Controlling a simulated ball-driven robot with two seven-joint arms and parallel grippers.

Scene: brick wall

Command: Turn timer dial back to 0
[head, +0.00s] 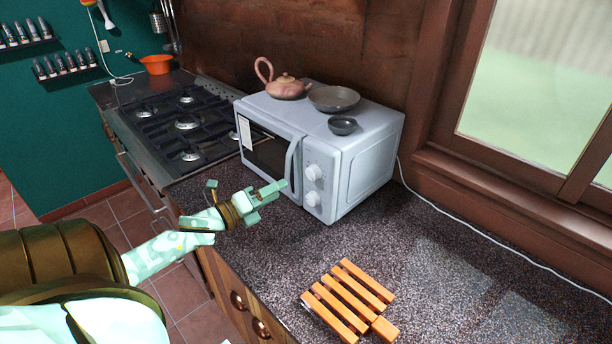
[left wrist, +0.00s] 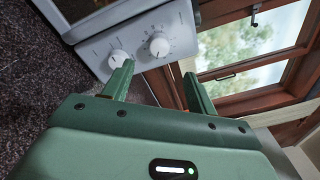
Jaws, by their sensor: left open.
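The white microwave (head: 345,155) stands on the dark speckled counter with two round dials on its front panel, an upper dial (head: 313,172) and a lower dial (head: 312,198). In the left wrist view one dial (left wrist: 159,46) has many marks around it, and the other dial (left wrist: 117,58) sits closer to the counter. I cannot read which mark either points at. My left gripper (head: 273,191) is open and empty in front of the microwave, apart from the dials. Its fingers (left wrist: 160,76) point toward the panel in the left wrist view. My right gripper is not in view.
The microwave door handle (head: 290,165) stands out left of the dials. An orange slatted trivet (head: 348,299) lies on the counter in front. The gas stove (head: 184,122) is at left.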

